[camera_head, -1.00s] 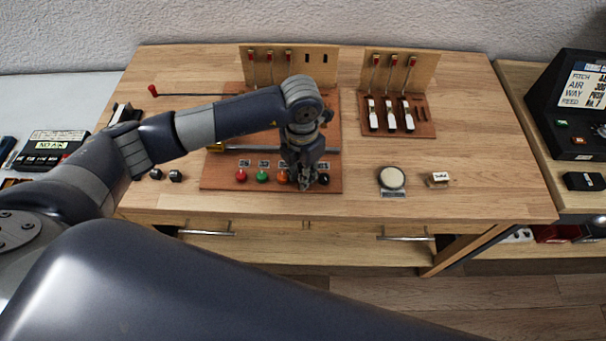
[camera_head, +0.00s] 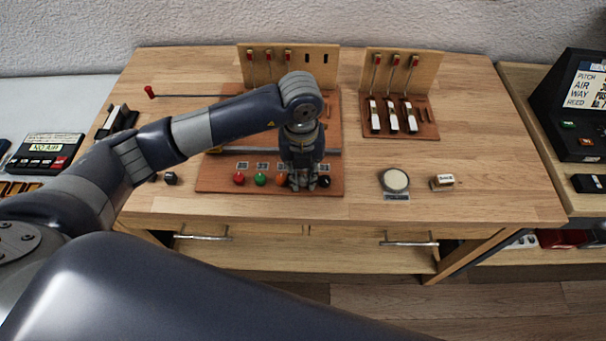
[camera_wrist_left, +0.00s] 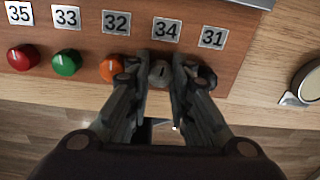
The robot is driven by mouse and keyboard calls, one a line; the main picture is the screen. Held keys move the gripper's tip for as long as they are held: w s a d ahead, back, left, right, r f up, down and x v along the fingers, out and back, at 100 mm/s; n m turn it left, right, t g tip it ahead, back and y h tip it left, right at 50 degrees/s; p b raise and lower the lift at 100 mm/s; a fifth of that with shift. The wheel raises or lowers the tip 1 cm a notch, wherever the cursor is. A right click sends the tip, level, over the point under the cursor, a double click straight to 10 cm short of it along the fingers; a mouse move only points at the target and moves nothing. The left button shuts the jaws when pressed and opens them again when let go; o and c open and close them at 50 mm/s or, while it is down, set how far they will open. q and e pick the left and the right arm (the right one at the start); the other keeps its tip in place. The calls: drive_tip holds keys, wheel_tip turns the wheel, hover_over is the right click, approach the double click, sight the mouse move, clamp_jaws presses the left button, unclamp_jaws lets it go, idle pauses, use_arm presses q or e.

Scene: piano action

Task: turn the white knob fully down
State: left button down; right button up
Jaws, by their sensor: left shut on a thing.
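The white knob (camera_wrist_left: 160,72) sits on the brown panel (camera_head: 215,182) below the label 34 (camera_wrist_left: 166,31), between the orange and black knobs. It looks greyish in shadow in the left wrist view. My left gripper (camera_wrist_left: 161,76) points down at the panel, with one finger on each side of the white knob, shut on it. In the head view my left gripper (camera_head: 301,184) hides the white knob. I cannot make out which way its pointer faces. My right gripper is not in view.
An orange knob (camera_wrist_left: 112,68) stands close left of the fingers, and a black knob (camera_wrist_left: 206,77) close right, partly hidden. Green (camera_wrist_left: 66,63) and red (camera_wrist_left: 23,57) knobs are further left. A round pale disc (camera_head: 395,180) and small block (camera_head: 442,182) lie right on the bench.

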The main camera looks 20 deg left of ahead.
sight(303, 178)
use_arm(q)
drive_tip(key=shift+n, duration=0.5)
drive_tip(key=c, duration=1.4)
unclamp_jaws()
drive_tip(key=shift+r, duration=4.05)
